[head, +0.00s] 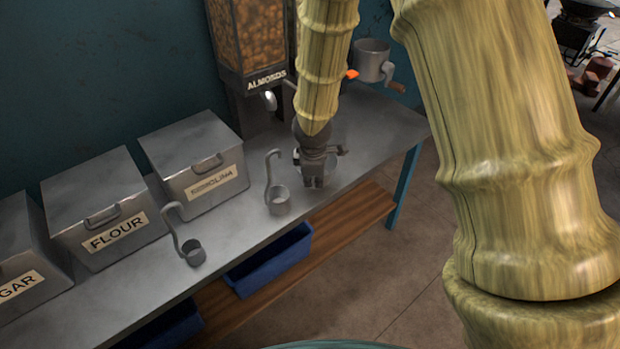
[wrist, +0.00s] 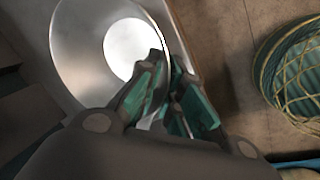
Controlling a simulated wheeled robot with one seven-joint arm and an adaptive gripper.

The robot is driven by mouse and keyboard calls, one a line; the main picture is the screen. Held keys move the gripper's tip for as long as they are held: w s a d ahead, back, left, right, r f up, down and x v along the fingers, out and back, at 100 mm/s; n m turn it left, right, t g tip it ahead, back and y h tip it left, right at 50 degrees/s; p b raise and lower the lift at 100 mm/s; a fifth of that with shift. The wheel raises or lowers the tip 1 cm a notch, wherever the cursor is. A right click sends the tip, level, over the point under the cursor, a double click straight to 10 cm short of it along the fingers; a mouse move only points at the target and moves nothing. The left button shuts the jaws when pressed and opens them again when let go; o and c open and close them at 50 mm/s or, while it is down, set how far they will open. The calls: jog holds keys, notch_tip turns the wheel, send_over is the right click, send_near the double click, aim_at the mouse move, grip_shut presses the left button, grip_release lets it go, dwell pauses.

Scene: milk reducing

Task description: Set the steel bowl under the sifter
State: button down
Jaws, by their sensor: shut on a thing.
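My gripper (head: 314,182) is over the metal counter (head: 400,128), near its front edge. The steel bowl (wrist: 85,45) is wide and shiny, with a bright round bottom, and its inside faces the wrist camera. In the wrist view my gripper (wrist: 168,88) is shut on the bowl's rim, with one green-padded finger on each side of the wall. In the head view the bowl is mostly hidden behind my gripper. The sifter (head: 372,60), a grey metal cup with a side crank, is behind and to the right of my gripper. Its lower part shows no support.
An almond dispenser (head: 250,40) stands behind my gripper. Two ladles (head: 278,200) (head: 194,252) and the semolina (head: 195,160) and flour (head: 105,208) bins are to the left. A blue crate (head: 270,262) is on the wooden shelf below. The right counter end is clear.

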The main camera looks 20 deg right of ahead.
jog(key=shift+w, duration=1.3)
jog(key=shift+s+x, duration=0.15)
jog(key=shift+x, duration=0.75)
jog(key=shift+s+x, duration=0.2)
jog(key=shift+x, duration=0.7)
jog(key=shift+a+f, duration=0.2)
jog(key=shift+f, duration=0.05)
jog(key=c, duration=1.6)
grip_release()
jog(key=shift+o, duration=0.2)
jog(key=shift+r, duration=0.1)
jog(key=p+v, duration=0.1)
jog(key=v, duration=1.1)
jog(key=shift+s, duration=0.15)
